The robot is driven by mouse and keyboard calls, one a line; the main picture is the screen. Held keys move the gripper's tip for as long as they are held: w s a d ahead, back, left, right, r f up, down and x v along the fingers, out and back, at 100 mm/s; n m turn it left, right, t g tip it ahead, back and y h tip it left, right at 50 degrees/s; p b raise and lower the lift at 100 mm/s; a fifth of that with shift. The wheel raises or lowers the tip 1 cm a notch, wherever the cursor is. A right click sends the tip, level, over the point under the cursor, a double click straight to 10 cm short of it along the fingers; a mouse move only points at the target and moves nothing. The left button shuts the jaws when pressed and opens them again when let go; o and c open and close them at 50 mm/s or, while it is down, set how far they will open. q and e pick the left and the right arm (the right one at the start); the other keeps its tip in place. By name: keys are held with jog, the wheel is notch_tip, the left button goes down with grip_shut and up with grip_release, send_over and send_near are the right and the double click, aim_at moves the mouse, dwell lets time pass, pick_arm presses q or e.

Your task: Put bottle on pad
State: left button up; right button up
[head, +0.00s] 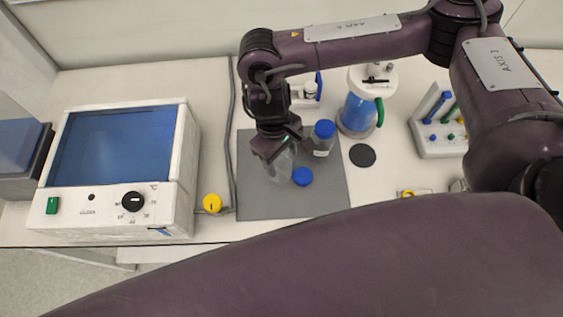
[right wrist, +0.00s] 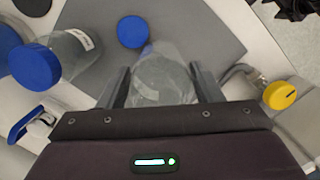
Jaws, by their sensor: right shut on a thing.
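A clear glass bottle (head: 281,168) is between the fingers of my right gripper (head: 277,147), over the dark grey pad (head: 260,199). In the right wrist view the bottle (right wrist: 163,78) sits between both fingers of the gripper (right wrist: 160,88), which is shut on it. Whether its base touches the pad cannot be told. A blue cap (head: 302,176) shows beside the bottle over the pad; whether it is joined to it is unclear. A second clear bottle with a blue cap (head: 324,130) stands upright at the pad's back right. My left gripper is not in view.
A white heating bath (head: 118,205) stands left, with a yellow knob (head: 212,203) and grey cable between it and the pad. A blue-filled vessel (head: 358,112), a black disc (head: 362,155) and a white rack (head: 440,148) stand right. The pad's front is bare.

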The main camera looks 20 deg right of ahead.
jog(key=shift+f+b, duration=0.3)
jog(key=shift+f, duration=1.6)
jog(key=shift+f, duration=0.1)
jog(key=o, duration=1.1)
